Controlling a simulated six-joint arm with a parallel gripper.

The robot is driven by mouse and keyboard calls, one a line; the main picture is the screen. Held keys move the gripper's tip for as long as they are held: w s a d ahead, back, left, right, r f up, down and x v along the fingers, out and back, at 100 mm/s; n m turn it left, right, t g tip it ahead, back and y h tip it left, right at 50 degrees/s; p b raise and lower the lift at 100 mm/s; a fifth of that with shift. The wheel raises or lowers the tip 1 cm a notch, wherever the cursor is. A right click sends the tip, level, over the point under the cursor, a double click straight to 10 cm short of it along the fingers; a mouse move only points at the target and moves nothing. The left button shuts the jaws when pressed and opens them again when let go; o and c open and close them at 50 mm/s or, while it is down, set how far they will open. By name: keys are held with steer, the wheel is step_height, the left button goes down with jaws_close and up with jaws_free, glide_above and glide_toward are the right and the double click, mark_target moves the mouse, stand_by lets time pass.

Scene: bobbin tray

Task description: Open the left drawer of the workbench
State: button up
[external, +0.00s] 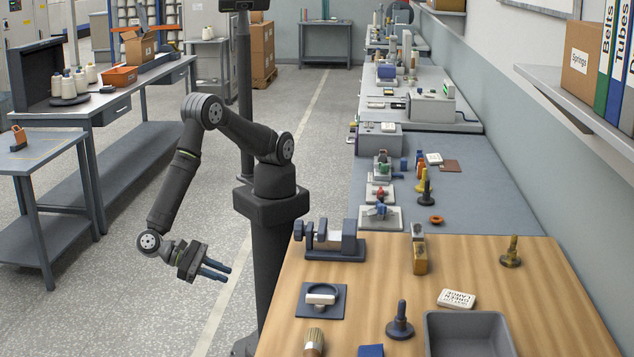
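The workbench (150,77) stands along the left side, with a grey top and dark frame. Two drawer fronts with small handles show under its top: the nearer, left one (117,108) and the farther, right one (178,75). Both look shut. My gripper (222,273) hangs low over the floor, to the right of the workbench and well away from both drawers. Its two blue fingers point right, away from the workbench, with a narrow gap between them. Nothing shows between them.
On the workbench are thread cones (80,80), an orange bin (120,76) and a cardboard box (139,48). A smaller table (40,150) stands at the near left. A wooden-topped bench (470,275) with tools lies right. Open floor separates my arm from the workbench.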

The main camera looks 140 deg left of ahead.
steer(key=w+d+f+m+t+y, duration=0.15)
steer(key=d+f+m, duration=0.25)
steer(key=m, duration=1)
steer(key=x, duration=1.7)
steer(key=shift+w+d+f, duration=0.1)
steer(key=shift+w, duration=0.2)
jaws_close()
